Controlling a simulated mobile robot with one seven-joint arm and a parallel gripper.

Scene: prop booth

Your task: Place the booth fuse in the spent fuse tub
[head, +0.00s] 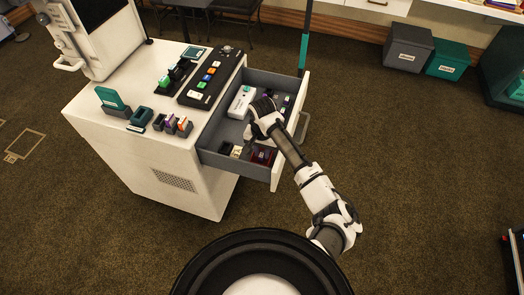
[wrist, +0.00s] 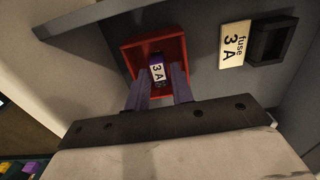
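The booth fuse (wrist: 157,70), a small dark purple block with a white "3 A" label, shows in the wrist view between my fingertips. In the head view the tub (head: 264,156) sits in the front corner of the open drawer. My gripper (head: 252,134) reaches down into the drawer there, and the fuse is hidden.
A cream "fuse 3 A" label (wrist: 234,45) lies beside a dark socket (wrist: 271,40) in the drawer. The grey drawer (head: 225,131) also holds a white device (head: 241,102). Several modules and a button panel (head: 209,78) stand on the white cabinet top. Open carpet lies to the right.

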